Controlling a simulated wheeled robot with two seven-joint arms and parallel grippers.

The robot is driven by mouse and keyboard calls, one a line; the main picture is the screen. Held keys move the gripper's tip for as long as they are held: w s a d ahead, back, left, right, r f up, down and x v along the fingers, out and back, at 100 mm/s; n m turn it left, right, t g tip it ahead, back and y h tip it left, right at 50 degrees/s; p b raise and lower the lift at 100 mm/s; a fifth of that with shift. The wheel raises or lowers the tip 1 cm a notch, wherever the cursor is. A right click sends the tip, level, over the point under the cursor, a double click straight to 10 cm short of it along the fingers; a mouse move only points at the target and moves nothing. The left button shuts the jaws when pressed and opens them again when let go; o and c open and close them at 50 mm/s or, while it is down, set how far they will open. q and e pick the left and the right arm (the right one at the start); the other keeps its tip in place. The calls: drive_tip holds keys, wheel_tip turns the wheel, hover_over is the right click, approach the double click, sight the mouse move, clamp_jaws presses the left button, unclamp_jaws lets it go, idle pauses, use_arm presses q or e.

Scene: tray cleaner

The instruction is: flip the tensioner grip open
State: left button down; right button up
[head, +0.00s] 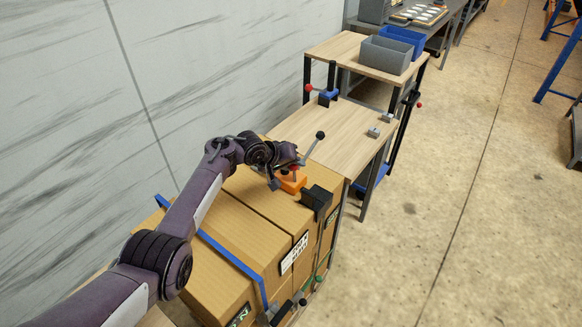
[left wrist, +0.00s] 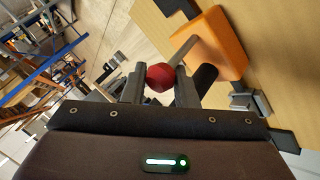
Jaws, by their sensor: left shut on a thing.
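The tensioner is an orange block (head: 291,184) on top of the cardboard boxes. It also shows in the left wrist view (left wrist: 222,45), with a grey rod (left wrist: 184,48) running from it to a red ball knob (left wrist: 160,76). My left gripper (head: 285,175) is at the tensioner in the head view. In the left wrist view the fingers of my left gripper (left wrist: 158,86) are closed around the red knob. In the head view the knob is mostly hidden by the gripper. My right gripper is not in view.
A black-knobbed lever (head: 319,136) rises just beyond the gripper. A black block (head: 316,198) sits to its right. A blue strap (head: 232,256) crosses the cardboard boxes (head: 247,235). Wooden-topped tables (head: 338,134) stand behind, with grey (head: 386,54) and blue bins (head: 405,37). Floor is open at right.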

use_arm(q)
drive_tip(key=shift+w+f+g+y, duration=0.1)
drive_tip(key=shift+f+g+y, duration=0.2)
drive_tip(key=shift+f, duration=0.05)
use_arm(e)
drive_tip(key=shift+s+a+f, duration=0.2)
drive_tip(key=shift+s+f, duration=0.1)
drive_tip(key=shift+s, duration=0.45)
use_arm(q)
drive_tip(key=c, duration=1.2)
unclamp_jaws()
drive_tip(key=shift+o, duration=0.2)
drive_tip(key=shift+w+r, duration=0.1)
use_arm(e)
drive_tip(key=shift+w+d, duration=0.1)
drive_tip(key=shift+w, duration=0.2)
use_arm(q)
drive_tip(key=shift+a+r, duration=0.2)
drive_tip(key=shift+r, duration=0.3)
drive_tip(key=v, duration=0.7)
drive_tip(key=shift+f+p, duration=0.25)
drive_tip(key=shift+p, duration=0.15)
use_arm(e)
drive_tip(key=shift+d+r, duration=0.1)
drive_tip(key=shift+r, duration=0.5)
use_arm(q)
drive_tip(key=shift+s+f, duration=0.1)
drive_tip(key=shift+s, duration=0.15)
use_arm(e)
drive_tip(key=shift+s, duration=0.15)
